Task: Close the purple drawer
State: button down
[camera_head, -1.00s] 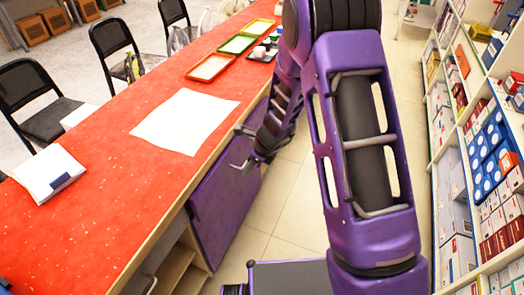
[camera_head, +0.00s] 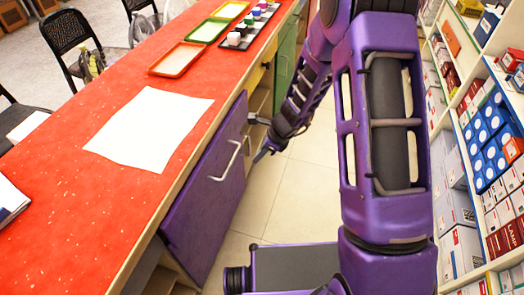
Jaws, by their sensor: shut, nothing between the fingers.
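The purple drawer (camera_head: 205,205) is under the red-topped counter, left of my arm. Its broad front faces the aisle and carries a pale metal bar handle (camera_head: 233,160). The far edge of the front stands out from the counter, with open shelving showing beyond it; how far out it stands is hard to tell. My gripper (camera_head: 262,154) is low in the aisle, just right of the handle and the front's far edge. It looks shut and empty. A small gap seems to separate it from the drawer, but contact is hard to judge.
The counter (camera_head: 75,205) holds a white sheet (camera_head: 150,128), an orange tray (camera_head: 178,59), a green tray (camera_head: 208,31) and a dark tray with small pots (camera_head: 240,41). Stocked shelves (camera_head: 480,150) line the right.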

jog(key=w+a+f, duration=0.2)
jog(key=a+f, duration=0.1)
jog(key=a, duration=0.2)
jog(key=shift+a+f, duration=0.15)
jog(key=shift+a, duration=0.15)
jog(key=a, duration=0.1)
jog(key=w+a+p, duration=0.1)
jog(key=a, duration=0.1)
jog(key=a+p, duration=0.1)
jog(key=shift+w+a, duration=0.2)
jog(key=shift+w, duration=0.15)
